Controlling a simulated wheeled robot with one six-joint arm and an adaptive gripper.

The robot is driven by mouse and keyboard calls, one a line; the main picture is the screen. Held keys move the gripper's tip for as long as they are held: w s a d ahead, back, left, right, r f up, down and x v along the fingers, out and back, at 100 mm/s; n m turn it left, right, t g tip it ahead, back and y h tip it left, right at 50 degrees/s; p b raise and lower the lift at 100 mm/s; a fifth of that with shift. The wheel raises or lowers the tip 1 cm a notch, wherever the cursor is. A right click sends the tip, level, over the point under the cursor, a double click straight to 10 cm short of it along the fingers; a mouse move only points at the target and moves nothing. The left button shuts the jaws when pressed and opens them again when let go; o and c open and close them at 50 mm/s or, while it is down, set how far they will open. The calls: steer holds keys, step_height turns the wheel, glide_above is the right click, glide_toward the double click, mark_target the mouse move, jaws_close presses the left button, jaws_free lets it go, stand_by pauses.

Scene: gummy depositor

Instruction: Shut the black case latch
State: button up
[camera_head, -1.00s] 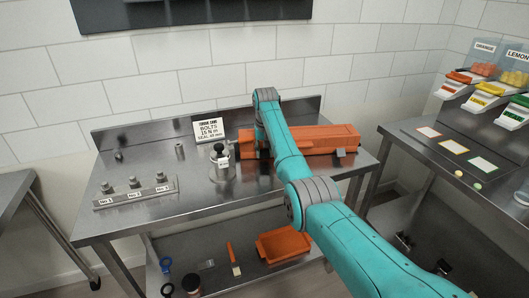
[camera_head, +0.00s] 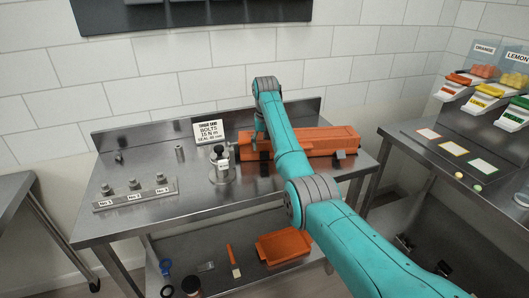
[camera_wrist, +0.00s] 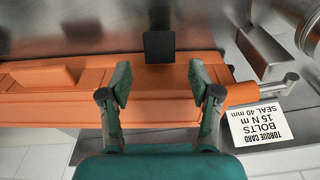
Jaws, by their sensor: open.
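The orange case (camera_head: 325,137) lies lengthwise along the back of the steel bench. In the wrist view the case (camera_wrist: 60,100) crosses the picture. A black square latch flap (camera_wrist: 159,46) sticks out from its long edge over the bare steel, seemingly open and not flat against the case side. My gripper (camera_wrist: 159,83) is open and empty above the case, its fingertips apart on either side of the flap's line and short of it. In the head view my gripper (camera_head: 259,139) is at the case's left end, partly hidden; the black latch is hidden there.
A torque card (camera_head: 209,131) stands behind the case's left end; it also shows in the wrist view (camera_wrist: 259,124). A small black-topped device (camera_head: 221,163) stands left of the case. A bolt rack (camera_head: 135,194) lies front left. The bench front is clear.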

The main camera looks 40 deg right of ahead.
mark_target(265, 155)
step_height(265, 155, up, 7)
steer(key=shift+s+a+r, duration=0.2)
steer(key=shift+s+a, duration=0.05)
steer(key=shift+s, duration=0.15)
